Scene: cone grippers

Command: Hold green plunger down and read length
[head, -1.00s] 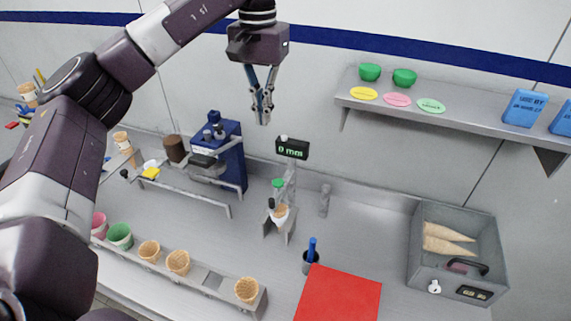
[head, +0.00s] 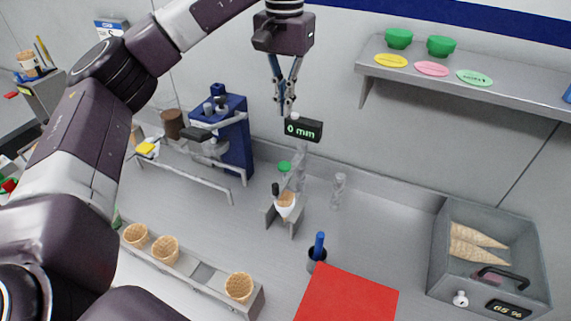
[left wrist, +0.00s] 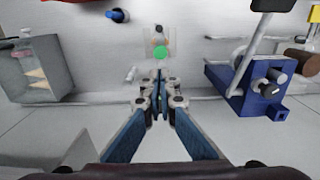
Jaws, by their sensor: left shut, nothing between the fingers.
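The green plunger (head: 284,167) tops a small gauge stand on the bench, with a cone (head: 287,199) seated in the holder below it. The black display (head: 304,130) behind it reads 0 mm. My left gripper (head: 284,112) is shut and empty, in the air above and behind the plunger in the picture. In the left wrist view the green plunger (left wrist: 161,52) shows just beyond my shut fingertips (left wrist: 160,74); I see no contact. My right gripper is not in view.
A blue press machine (head: 234,140) stands left of the gauge. A rack of cones (head: 210,281) is at the front left.

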